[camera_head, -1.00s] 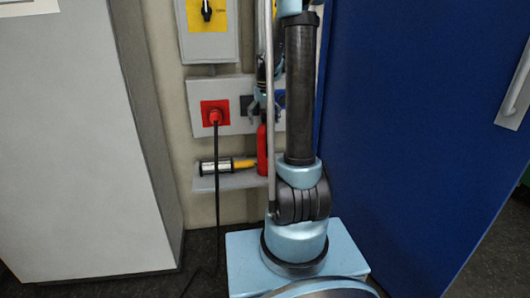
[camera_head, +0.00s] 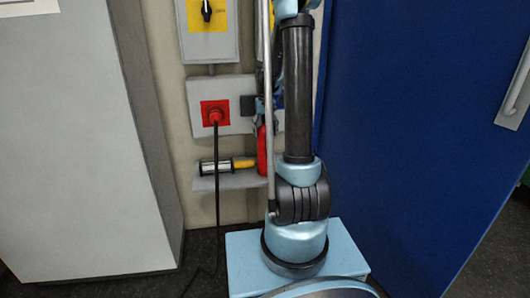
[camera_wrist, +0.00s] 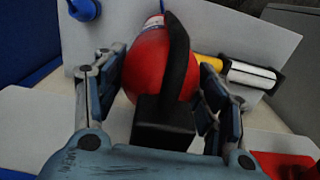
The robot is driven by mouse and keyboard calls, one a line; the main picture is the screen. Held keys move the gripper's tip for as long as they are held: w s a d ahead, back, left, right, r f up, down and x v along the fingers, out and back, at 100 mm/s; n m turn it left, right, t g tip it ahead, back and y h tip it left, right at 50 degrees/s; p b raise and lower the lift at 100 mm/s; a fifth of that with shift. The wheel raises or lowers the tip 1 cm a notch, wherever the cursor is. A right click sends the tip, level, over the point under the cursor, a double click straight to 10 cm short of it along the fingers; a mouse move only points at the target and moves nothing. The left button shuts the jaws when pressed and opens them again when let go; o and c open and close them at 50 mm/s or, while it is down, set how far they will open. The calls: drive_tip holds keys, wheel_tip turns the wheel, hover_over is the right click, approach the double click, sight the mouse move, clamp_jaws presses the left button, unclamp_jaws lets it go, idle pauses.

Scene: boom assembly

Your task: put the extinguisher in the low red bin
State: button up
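The extinguisher (camera_head: 262,150) is a small red cylinder standing on the grey wall shelf, partly hidden behind my arm in the head view. In the wrist view the extinguisher (camera_wrist: 146,62) shows its red body with a black handle and block on top. My gripper (camera_wrist: 162,85) has one finger on each side of the red body, and both pads appear to press against it. In the head view my gripper (camera_head: 261,106) is mostly hidden by my arm, just above the extinguisher. No low red bin shows in either view.
A yellow-handled, silver cylinder (camera_head: 228,166) lies on the shelf (camera_head: 232,182) left of the extinguisher. A red socket (camera_head: 215,113) with a hanging black cable is above it. A grey cabinet (camera_head: 75,150) stands left and a blue door (camera_head: 420,130) right.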

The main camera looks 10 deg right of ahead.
clamp_jaws()
drive_tip(key=shift+r, duration=0.1)
